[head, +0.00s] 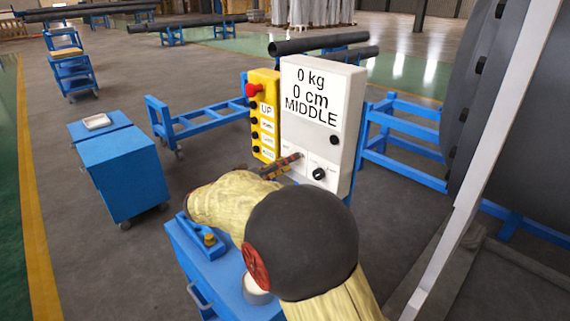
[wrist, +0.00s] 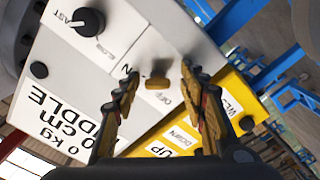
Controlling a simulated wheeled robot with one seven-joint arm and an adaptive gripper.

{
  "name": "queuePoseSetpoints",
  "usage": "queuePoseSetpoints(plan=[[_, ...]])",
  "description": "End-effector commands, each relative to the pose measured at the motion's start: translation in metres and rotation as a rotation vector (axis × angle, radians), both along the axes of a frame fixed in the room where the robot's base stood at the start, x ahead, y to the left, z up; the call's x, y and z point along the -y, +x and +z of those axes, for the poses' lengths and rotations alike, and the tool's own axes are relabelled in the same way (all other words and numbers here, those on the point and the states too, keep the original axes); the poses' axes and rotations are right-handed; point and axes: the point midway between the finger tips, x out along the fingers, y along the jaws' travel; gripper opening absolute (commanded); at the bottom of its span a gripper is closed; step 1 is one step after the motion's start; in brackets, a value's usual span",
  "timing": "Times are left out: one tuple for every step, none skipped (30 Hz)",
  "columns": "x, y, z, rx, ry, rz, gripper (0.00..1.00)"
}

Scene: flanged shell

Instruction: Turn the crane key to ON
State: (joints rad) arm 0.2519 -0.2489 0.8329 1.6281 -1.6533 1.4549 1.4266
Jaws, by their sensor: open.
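The white crane panel (head: 312,140) reads "0 kg 0 cm MIDDLE" and also fills the left of the wrist view (wrist: 80,85). A small brass-coloured crane key (wrist: 157,83) sits on its face, between a label ending in "N" and an "OFF" label. I cannot tell which label it points to. My gripper (wrist: 160,88) is open, one finger on each side of the key, with a visible gap to both. In the head view my gripper (head: 283,166) is at the panel's lower left, and the key is not clearly seen there.
A yellow button box (head: 263,115) with a red button (head: 252,90) adjoins the panel's left side. A black FAST/SLOW knob (wrist: 88,20) is near the key. A blue cart (head: 120,165) stands left, and a large dark shell (head: 500,110) stands right.

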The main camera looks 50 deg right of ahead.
Motion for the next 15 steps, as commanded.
queuePoseSetpoints(plan=[[0.0, 0.0, 0.001, 0.001, -0.001, -0.001, 0.42], [0.0, 0.0, 0.001, 0.001, -0.001, -0.001, 0.42], [0.0, 0.0, 0.001, 0.002, -0.002, 0.0, 0.42], [0.0, 0.0, 0.002, 0.002, -0.002, -0.001, 0.42], [0.0, 0.0, 0.002, 0.002, -0.002, -0.001, 0.42], [0.0, 0.0, 0.002, 0.003, -0.002, -0.001, 0.42], [0.0, 0.0, 0.002, 0.003, -0.002, -0.001, 0.42], [-0.001, 0.0, 0.002, 0.003, -0.002, -0.001, 0.42], [-0.004, 0.001, 0.002, 0.004, -0.003, 0.001, 0.42], [-0.006, 0.001, 0.002, 0.004, -0.003, 0.001, 0.42], [-0.009, 0.002, 0.003, 0.004, -0.003, 0.002, 0.42], [-0.014, 0.003, 0.003, 0.004, -0.003, 0.003, 0.42], [-0.019, 0.003, 0.003, 0.004, -0.003, 0.003, 0.42], [-0.024, 0.004, 0.003, 0.004, -0.003, 0.004, 0.42], [-0.032, 0.005, 0.003, 0.004, -0.002, 0.004, 0.42]])
